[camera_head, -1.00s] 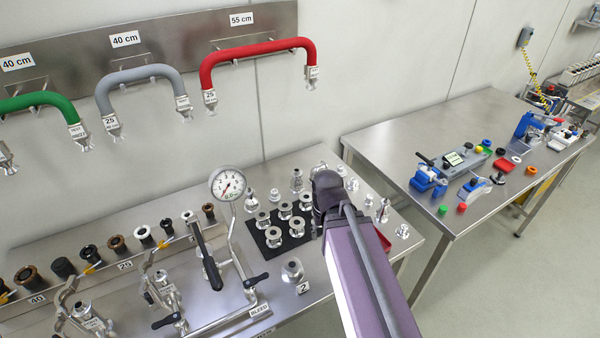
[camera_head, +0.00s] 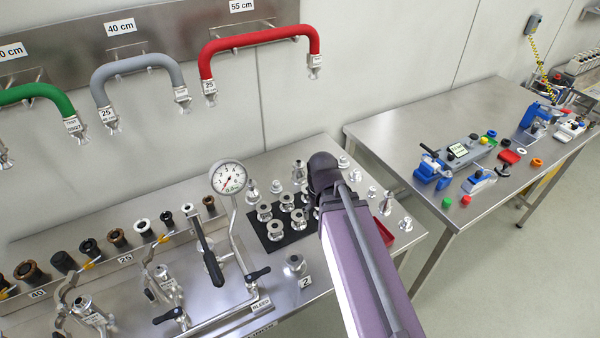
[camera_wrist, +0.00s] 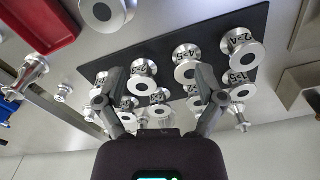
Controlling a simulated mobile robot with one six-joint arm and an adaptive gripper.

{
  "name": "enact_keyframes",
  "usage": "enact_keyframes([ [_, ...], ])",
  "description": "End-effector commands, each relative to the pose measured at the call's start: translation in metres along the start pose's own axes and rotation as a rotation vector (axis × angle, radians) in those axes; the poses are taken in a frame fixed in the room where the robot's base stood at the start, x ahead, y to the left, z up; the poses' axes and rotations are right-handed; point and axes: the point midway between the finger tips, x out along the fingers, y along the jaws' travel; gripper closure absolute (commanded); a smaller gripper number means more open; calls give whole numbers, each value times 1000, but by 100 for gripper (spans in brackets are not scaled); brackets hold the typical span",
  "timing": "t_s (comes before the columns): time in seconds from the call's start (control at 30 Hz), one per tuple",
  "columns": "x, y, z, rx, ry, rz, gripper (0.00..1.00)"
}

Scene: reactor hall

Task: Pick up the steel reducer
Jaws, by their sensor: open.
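Several steel spool-shaped fittings with dark number bands stand on a black mat (camera_head: 283,240) on the steel bench. They fill the middle of the wrist view, for example the fitting at upper right (camera_wrist: 241,47). Which one is the steel reducer I cannot tell. Taller tapered steel fittings stand behind the mat, one of them at its back (camera_head: 298,172). My gripper (camera_wrist: 160,98) is open, its two fingers spread over the near row of banded fittings. No fitting is visibly held. In the head view my purple arm hides the gripper and part of the mat.
A pressure gauge (camera_head: 229,178) and pipework stand left of the mat. A red tray (camera_head: 383,232) lies at right, partly behind my arm. A second bench (camera_head: 400,130) with tools stands further right.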

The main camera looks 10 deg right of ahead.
Motion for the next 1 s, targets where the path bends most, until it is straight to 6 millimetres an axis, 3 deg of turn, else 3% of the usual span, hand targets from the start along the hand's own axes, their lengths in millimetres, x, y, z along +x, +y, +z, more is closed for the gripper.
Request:
enact_keyframes([
  [0.17, -12, -4, -50, -19, 67, -7, 11],
  [0.4, -33, -2, -142, -48, 210, -15, 11],
  [0.6, -49, 0, -205, -68, 317, -16, 11],
  [0.8, -56, 1, -232, -78, 368, -16, 11],
  [1.0, -56, 1, -233, -79, 373, -16, 11],
])
